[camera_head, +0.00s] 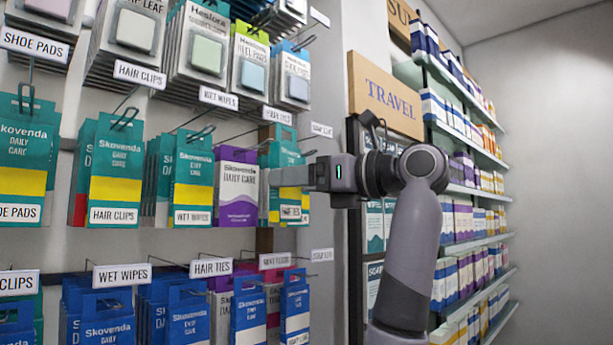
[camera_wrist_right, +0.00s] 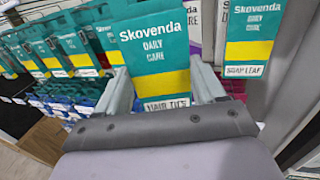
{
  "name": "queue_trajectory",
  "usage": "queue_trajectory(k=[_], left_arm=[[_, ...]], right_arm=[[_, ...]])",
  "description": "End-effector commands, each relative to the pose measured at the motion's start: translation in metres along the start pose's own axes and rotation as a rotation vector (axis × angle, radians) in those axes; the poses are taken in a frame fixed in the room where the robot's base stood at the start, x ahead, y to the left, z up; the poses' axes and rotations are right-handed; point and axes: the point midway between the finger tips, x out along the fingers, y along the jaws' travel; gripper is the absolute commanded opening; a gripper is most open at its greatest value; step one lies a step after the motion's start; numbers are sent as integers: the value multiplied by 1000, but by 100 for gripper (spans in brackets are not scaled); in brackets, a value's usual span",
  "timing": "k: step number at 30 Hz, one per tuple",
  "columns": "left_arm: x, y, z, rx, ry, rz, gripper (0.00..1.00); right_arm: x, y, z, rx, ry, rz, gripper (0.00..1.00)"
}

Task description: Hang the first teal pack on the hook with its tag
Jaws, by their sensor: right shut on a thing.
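My right gripper (camera_head: 292,178) is shut on a teal pack (camera_head: 285,153) with a yellow band, at the right end of the middle row. In the right wrist view the fingers (camera_wrist_right: 166,85) grip the sides of this upright pack (camera_wrist_right: 155,50); its bottom label appears to read HAIR TIES. A white tag (camera_head: 277,115), too blurred to read surely, sits just above the pack in the head view. Whether the pack's top is on a hook is hidden. My left gripper is not in view.
A purple and white pack (camera_head: 237,187) hangs just left of the held one. More teal packs (camera_head: 193,180) hang further left, and blue packs (camera_head: 248,310) hang below. A wooden TRAVEL sign (camera_head: 385,95) and stocked shelves (camera_head: 455,190) stand to the right.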

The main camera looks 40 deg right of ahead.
Motion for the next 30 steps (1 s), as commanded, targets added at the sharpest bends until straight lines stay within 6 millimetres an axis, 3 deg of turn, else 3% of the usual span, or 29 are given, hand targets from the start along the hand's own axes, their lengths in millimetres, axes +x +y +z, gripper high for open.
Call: queue_trajectory(k=[30], left_arm=[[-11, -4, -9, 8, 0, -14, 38]], right_arm=[[59, -16, -3, 0, 2, -1, 40]])
